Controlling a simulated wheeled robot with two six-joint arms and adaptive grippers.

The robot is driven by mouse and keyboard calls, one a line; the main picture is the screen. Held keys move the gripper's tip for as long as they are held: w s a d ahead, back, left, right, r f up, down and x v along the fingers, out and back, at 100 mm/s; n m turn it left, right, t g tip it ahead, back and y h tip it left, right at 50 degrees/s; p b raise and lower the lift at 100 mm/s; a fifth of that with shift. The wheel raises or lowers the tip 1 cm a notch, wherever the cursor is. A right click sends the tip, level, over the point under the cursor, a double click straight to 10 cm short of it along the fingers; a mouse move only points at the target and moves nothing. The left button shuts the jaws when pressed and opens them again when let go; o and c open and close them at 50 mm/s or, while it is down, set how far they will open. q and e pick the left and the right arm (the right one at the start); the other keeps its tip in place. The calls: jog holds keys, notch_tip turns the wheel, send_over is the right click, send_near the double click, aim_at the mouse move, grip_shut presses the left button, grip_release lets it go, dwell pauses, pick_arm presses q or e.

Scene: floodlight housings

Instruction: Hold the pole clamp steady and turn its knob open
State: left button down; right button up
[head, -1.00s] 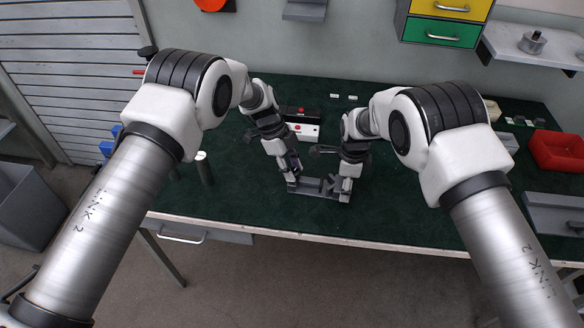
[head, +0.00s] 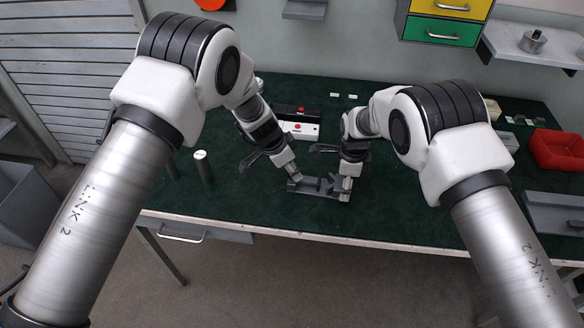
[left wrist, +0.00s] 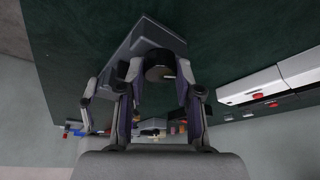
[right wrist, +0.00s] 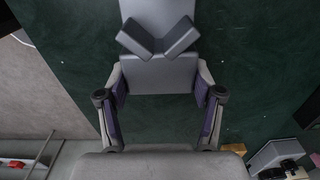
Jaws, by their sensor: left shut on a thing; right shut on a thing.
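The grey pole clamp (head: 318,192) lies on the green table near its front edge. Its V-shaped jaw and flat plate (right wrist: 160,70) fill the top of the right wrist view. My left gripper (head: 296,178) is at the clamp's left end. In the left wrist view its fingers (left wrist: 160,75) are shut on the dark round knob (left wrist: 159,66), which has a pale mark on its face. My right gripper (head: 345,190) is at the clamp's right end. In the right wrist view its fingers (right wrist: 160,98) are shut on the clamp's body, and the exact contact is hard to see.
A white box with a red button (head: 300,130) stands behind the clamp. Dark upright cylinders (head: 204,168) stand to the left. A red bin (head: 556,150) and a grey tray (head: 555,212) are at the right. The table front between them is mostly clear.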

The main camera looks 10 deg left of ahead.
pick_arm(q)
jog(key=n+t+y, duration=0.1)
jog(key=n, duration=0.3)
jog(key=shift+d+n, duration=0.1)
jog(key=shift+n, duration=0.2)
jog(key=shift+s+n+t+y, duration=0.1)
jog(key=shift+n+t+y, duration=0.5)
jog(key=shift+n, duration=1.3)
jog(key=shift+n+y, duration=0.3)
jog(key=c, duration=0.8)
grip_release()
jog(key=shift+o, duration=0.2)
